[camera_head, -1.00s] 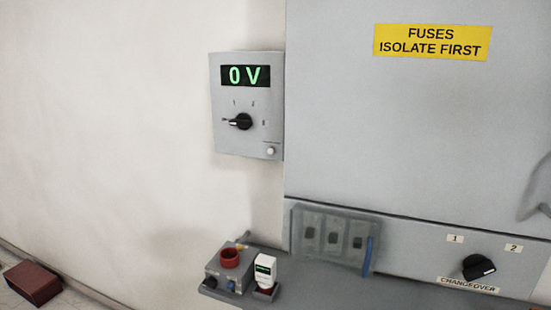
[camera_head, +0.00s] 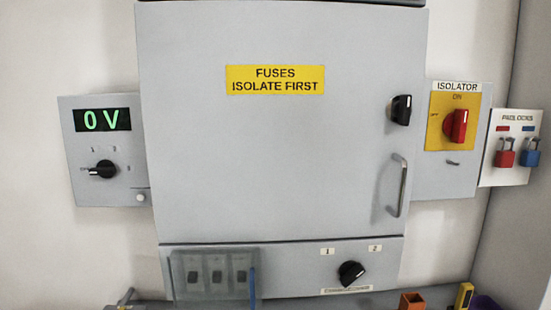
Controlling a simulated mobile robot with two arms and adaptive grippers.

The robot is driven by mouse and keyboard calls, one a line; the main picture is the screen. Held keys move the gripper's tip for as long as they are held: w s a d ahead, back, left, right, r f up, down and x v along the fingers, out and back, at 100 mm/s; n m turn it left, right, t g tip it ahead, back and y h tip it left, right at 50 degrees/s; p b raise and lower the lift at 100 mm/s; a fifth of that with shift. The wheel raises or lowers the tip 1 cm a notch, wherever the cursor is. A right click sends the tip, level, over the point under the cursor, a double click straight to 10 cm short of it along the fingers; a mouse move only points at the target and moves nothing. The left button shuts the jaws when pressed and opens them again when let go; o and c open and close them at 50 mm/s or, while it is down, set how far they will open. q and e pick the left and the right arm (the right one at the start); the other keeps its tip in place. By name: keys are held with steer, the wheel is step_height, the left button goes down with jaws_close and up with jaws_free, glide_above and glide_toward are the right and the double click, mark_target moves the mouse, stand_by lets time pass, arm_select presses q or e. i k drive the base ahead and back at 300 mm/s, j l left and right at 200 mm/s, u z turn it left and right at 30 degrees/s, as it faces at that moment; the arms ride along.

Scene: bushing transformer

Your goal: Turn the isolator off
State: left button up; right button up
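The isolator (camera_head: 455,130) is a grey box at the right of the fuse cabinet. It has a yellow plate marked ON at the top and OFF at the left. Its red rotary handle (camera_head: 457,126) stands roughly upright, towards the ON mark. A small dark hasp or slot shows below the plate. Neither of my grippers shows in the head view, and nothing touches the handle.
The grey fuse cabinet (camera_head: 270,160) has a black knob (camera_head: 401,109) and a protruding door handle (camera_head: 397,185) left of the isolator. A padlock board (camera_head: 511,146) hangs close on its right. A voltmeter panel (camera_head: 110,150) reads 0 V. A shelf runs below.

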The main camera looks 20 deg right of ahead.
mark_target(455, 125)
steer(key=z, duration=1.75)
steer(key=j+u, duration=0.2)
steer(key=u, duration=0.2)
